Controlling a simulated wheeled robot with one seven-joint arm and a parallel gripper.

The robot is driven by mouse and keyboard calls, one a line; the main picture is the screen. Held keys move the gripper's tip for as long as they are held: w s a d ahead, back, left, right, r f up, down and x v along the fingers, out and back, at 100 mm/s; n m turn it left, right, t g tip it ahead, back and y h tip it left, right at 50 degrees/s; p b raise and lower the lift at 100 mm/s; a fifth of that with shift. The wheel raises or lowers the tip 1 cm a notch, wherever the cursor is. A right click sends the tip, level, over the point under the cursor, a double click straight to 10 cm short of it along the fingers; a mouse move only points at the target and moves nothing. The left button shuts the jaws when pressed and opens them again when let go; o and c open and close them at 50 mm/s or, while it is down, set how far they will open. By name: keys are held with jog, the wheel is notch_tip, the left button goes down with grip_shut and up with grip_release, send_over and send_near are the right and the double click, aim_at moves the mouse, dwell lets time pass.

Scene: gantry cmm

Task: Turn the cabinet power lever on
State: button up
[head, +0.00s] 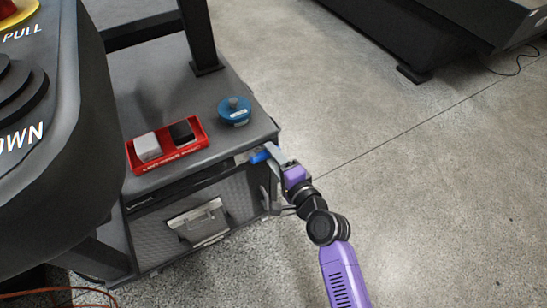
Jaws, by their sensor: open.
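The grey cabinet (165,215) stands left of centre in the head view, with a dark textured front. A silver plate-like fitting (198,221) sticks out from that front; I cannot tell whether it is the power lever. A small blue piece (258,157) shows at the cabinet's upper right corner, against my gripper's upper finger; I cannot tell whether it is a lever grip or a fingertip pad. My gripper (266,178), with a purple body, is open at this corner, right of the silver fitting. Contact is unclear.
On the cabinet top are a red tray (187,153) with a white block and a black block, and a blue round knobbed object (234,111). A dark control pendant (60,130) blocks the left. The concrete floor (430,190) at right is clear.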

grip_shut()
dwell(1.4)
